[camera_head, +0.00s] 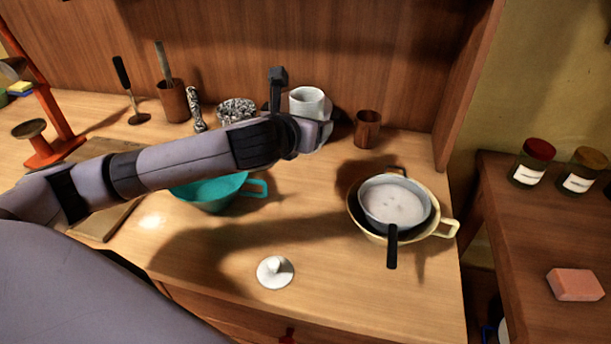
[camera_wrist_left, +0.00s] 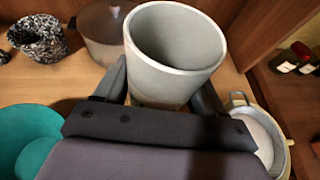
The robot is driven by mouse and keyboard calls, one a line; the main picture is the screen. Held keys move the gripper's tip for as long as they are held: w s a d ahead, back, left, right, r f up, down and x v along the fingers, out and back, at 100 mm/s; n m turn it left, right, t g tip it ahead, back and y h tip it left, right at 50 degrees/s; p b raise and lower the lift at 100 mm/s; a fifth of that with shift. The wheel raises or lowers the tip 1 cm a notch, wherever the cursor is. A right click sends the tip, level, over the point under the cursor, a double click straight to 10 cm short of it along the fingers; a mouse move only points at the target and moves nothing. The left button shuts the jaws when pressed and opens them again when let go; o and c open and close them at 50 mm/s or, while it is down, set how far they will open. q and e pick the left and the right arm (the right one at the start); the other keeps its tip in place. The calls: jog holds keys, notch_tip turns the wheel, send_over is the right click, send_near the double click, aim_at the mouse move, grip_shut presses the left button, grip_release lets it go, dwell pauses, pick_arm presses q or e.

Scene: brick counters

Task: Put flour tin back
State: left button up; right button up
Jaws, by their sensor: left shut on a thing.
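The white, open-topped flour tin (camera_head: 306,103) is held by my left gripper (camera_head: 312,133), towards the back of the counter. In the left wrist view the tin (camera_wrist_left: 175,45) stands between the two fingers of the shut left gripper (camera_wrist_left: 160,92). It looks about upright, and its pale inside shows no flour. Its base is hidden, so I cannot tell whether it touches the counter. A round white lid with a knob (camera_head: 275,271) lies on the counter near the front. My right gripper is not in view.
A sieve of white powder (camera_head: 394,203) sits in a cream bowl (camera_head: 446,229) at right. A teal bowl (camera_head: 207,194) is under my arm. A brown cup (camera_head: 367,129) stands right of the tin; a speckled pot (camera_head: 236,109) and utensil holder (camera_head: 174,100) are left.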

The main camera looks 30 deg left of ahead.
pick_arm(q)
notch_tip(320, 180, down, 12)
jog(key=shift+f, duration=0.25)
dwell(0.3)
jog(key=shift+f, duration=0.15)
jog(key=o, duration=1)
jog(key=v, duration=1.2)
